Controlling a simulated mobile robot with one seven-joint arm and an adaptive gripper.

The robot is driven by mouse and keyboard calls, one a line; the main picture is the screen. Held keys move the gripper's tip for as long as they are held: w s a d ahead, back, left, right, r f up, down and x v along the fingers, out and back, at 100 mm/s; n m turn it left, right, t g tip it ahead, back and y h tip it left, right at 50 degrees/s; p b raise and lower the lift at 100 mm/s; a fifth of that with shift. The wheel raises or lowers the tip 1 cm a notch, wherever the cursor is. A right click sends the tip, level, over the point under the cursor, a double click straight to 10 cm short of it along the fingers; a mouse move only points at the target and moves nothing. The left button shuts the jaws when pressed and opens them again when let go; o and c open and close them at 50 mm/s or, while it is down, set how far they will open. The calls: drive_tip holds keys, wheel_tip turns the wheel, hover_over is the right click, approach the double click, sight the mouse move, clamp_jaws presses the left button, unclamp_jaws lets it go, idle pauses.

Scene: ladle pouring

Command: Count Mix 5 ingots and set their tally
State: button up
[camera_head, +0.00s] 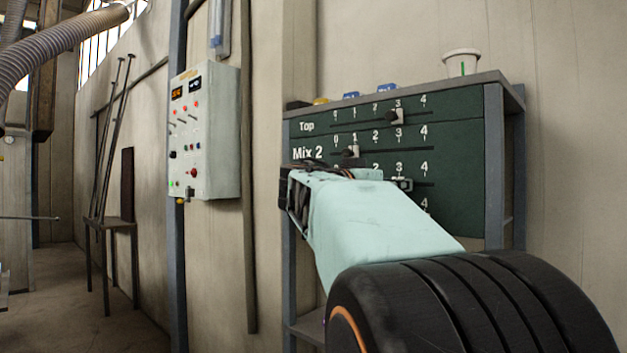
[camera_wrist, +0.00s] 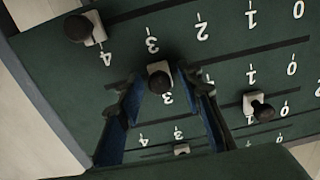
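A green tally board (camera_head: 455,140) has numbered slider rows; the labels Top and Mix 2 are readable, while lower labels are hidden behind my gripper and arm. The Top slider (camera_head: 397,117) stands at 3 and the Mix 2 slider (camera_head: 350,152) at 1. The third-row slider (camera_head: 403,184) stands at 3. In the wrist view, which is upside down, my gripper (camera_wrist: 157,80) is open with a finger on each side of that third-row knob (camera_wrist: 160,78). Contact cannot be told. A fourth-row slider (camera_wrist: 85,26) stands at 4. No ingots can be clearly identified.
Small blue pieces (camera_head: 387,88) and a yellow piece (camera_head: 320,101) lie on the board's top ledge, beside a white cup (camera_head: 461,65). A grey control box (camera_head: 205,130) hangs on the wall to the left. A metal stand (camera_head: 110,224) with rods is farther left.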

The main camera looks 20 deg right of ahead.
drive_tip(key=shift+c, duration=0.4)
clamp_jaws()
drive_tip(key=w+a+p, duration=0.1)
drive_tip(key=w+a, duration=0.3)
drive_tip(key=w, duration=0.7)
drive_tip(key=shift+a+r, duration=0.15)
drive_tip(key=shift+a, duration=0.15)
drive_tip(key=shift+o, duration=0.4)
unclamp_jaws()
